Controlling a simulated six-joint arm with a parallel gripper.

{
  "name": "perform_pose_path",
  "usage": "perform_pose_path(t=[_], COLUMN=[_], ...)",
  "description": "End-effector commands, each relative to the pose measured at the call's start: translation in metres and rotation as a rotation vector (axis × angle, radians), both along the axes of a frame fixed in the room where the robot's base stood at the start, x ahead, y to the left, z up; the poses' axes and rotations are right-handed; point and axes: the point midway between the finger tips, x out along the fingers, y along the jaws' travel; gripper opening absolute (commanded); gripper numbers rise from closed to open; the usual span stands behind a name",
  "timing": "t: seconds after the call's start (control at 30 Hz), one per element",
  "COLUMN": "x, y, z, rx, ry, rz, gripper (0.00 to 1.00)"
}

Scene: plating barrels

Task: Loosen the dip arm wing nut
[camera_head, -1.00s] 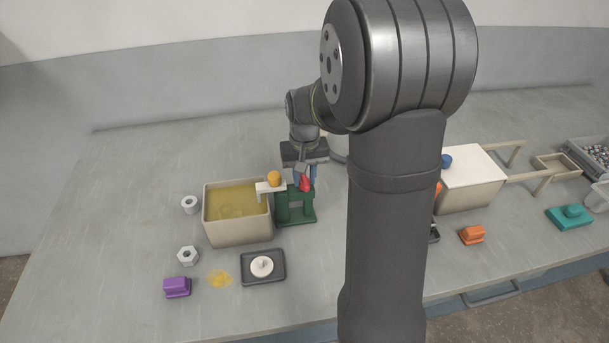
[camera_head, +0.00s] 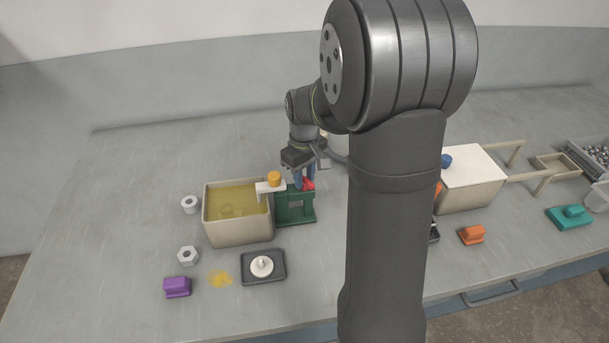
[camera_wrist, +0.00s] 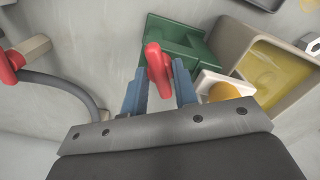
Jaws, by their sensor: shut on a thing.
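The red wing nut (camera_wrist: 157,66) stands on the green dip arm stand (camera_wrist: 178,42). In the head view the wing nut (camera_head: 308,184) shows as a small red piece on top of the green stand (camera_head: 296,212). My gripper (camera_wrist: 159,82), with its blue fingers, is shut on the wing nut, one finger on each side. In the head view my gripper (camera_head: 304,180) reaches down over the stand. A white dip arm (camera_head: 270,187) with an orange knob (camera_head: 274,178) extends left from the stand over the tank's edge.
A beige tank (camera_head: 238,232) of yellow liquid stands left of the stand. A dark tray (camera_head: 263,279) with a white piece lies in front. Hex nuts (camera_head: 188,256), a purple block (camera_head: 177,287) and a yellow spill (camera_head: 221,278) lie left. A red-handled hose fitting (camera_wrist: 12,63) is near the gripper.

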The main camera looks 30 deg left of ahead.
Motion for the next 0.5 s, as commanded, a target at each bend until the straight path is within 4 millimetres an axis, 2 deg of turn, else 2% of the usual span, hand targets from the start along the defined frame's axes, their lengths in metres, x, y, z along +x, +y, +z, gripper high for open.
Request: perform_pose_path(t=[0.5], x=[0.0004], y=[0.0005], z=[0.001], rx=[0.002], ry=[-0.002], rz=[0.486], gripper=[0.04])
